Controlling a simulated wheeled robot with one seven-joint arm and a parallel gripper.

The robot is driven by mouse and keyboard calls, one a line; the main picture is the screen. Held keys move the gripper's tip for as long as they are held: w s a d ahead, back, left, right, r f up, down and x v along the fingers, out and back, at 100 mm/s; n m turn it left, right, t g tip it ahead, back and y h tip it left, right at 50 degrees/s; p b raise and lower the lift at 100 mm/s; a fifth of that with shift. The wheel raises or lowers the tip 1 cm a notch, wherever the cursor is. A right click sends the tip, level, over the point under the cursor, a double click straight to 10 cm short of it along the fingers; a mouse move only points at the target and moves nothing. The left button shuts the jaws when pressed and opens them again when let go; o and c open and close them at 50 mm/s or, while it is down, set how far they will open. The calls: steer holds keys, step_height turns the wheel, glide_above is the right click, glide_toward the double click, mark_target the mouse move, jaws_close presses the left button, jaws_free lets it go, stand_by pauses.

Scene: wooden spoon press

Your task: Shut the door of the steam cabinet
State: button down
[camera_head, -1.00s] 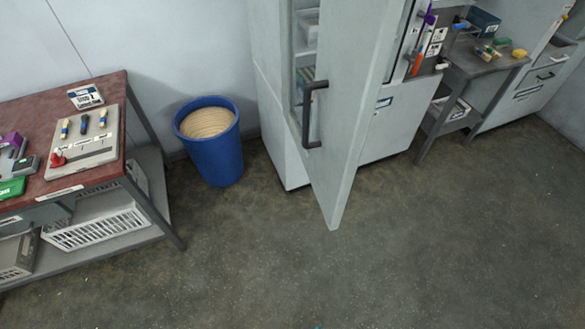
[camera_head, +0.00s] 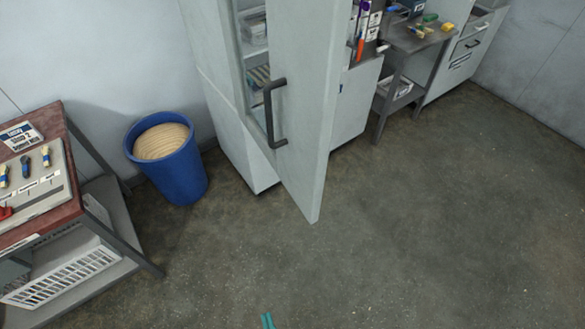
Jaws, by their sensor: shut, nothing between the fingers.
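The steam cabinet (camera_head: 222,125) is a tall pale grey unit against the wall. Its door (camera_head: 309,120) stands open, swung out into the room, with its bottom corner above the floor. A dark bar handle (camera_head: 270,115) is on the door's left side as seen here. Shelves with contents show through the opening left of the door. The cabinet's top is out of the picture. The teal tip of my gripper (camera_head: 267,320) just shows at the bottom edge, shut and empty, well apart from the door. The rest of the gripper is out of view.
A blue bin (camera_head: 182,176) with tan contents stands left of the cabinet. A red-topped workbench (camera_head: 72,207) with tools and a white crate (camera_head: 65,275) is at the left. Grey side tables (camera_head: 410,40) and cabinets stand at the back right. The floor (camera_head: 430,220) in front and right is clear.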

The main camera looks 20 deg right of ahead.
steer(key=w+f+n+g, duration=0.1)
steer(key=w+f+n, duration=0.1)
steer(key=w+f, duration=0.45)
steer(key=m+g+h, duration=0.9)
steer(key=m+h, duration=0.9)
steer(key=m, duration=0.1)
glide_toward(316, 164)
steer(key=x, duration=0.6)
steer(key=shift+d, duration=0.25)
steer(key=shift+w, duration=0.1)
